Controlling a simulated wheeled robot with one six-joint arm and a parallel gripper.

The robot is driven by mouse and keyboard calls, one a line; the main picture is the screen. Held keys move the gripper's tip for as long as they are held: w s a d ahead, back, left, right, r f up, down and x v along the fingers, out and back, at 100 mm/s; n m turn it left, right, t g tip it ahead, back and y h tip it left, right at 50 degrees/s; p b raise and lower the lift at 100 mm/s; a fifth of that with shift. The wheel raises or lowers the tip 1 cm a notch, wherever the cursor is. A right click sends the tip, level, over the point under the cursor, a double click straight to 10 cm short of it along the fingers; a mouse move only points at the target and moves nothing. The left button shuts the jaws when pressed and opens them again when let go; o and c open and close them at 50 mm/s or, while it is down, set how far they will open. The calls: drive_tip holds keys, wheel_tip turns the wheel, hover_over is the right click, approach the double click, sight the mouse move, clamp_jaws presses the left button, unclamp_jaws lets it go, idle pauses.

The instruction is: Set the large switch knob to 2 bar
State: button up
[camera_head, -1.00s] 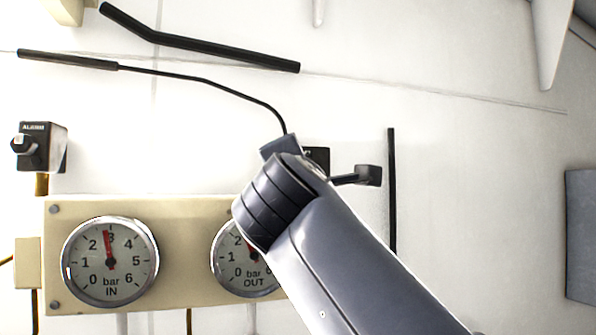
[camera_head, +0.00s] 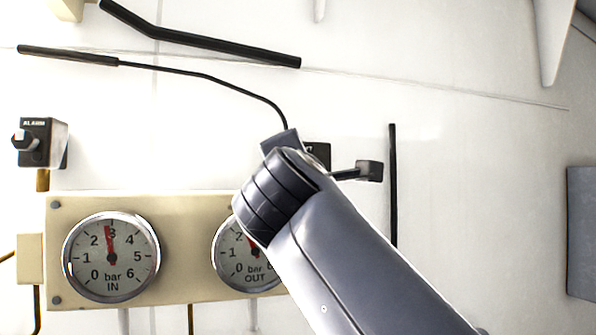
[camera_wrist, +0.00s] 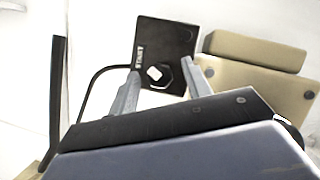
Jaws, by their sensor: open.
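A black switch box (camera_wrist: 165,40) with white lettering faces me in the wrist view. Its dark round knob with a pale tip (camera_wrist: 155,73) shows near the box's lower edge. My gripper (camera_wrist: 160,68) is open, one finger at each side of the knob, with gaps showing; I cannot tell any contact. In the head view my gripper (camera_head: 325,158) is in front of this box (camera_head: 318,153), and my arm hides the knob. The IN gauge (camera_head: 111,257) has its red needle just left of 3. The OUT gauge (camera_head: 240,270) is partly covered by my arm; its reading is unclear.
A cream panel (camera_head: 185,220) carries both gauges. A black ALARM switch (camera_head: 42,143) is on the wall at left. Black bars (camera_head: 200,42) and a cable (camera_head: 220,86) run above; a vertical black bar (camera_head: 393,185) stands right of my gripper. The right wall is mostly bare.

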drive_tip(key=s+f+b, duration=0.1)
drive_tip(key=s+b, duration=0.3)
drive_tip(key=s, duration=0.6)
drive_tip(key=shift+s+a+f, duration=0.25)
drive_tip(key=shift+a+f, duration=0.1)
drive_tip(key=shift+f, duration=0.05)
drive_tip(key=shift+w, duration=0.15)
drive_tip(key=w+r+p, duration=0.1)
drive_tip(key=w+p, duration=0.3)
drive_tip(key=w, duration=0.6)
drive_tip(key=shift+w+d+r, duration=0.2)
drive_tip(key=shift+d+r, duration=0.15)
drive_tip(key=shift+r, duration=0.05)
drive_tip(key=shift+s, duration=0.1)
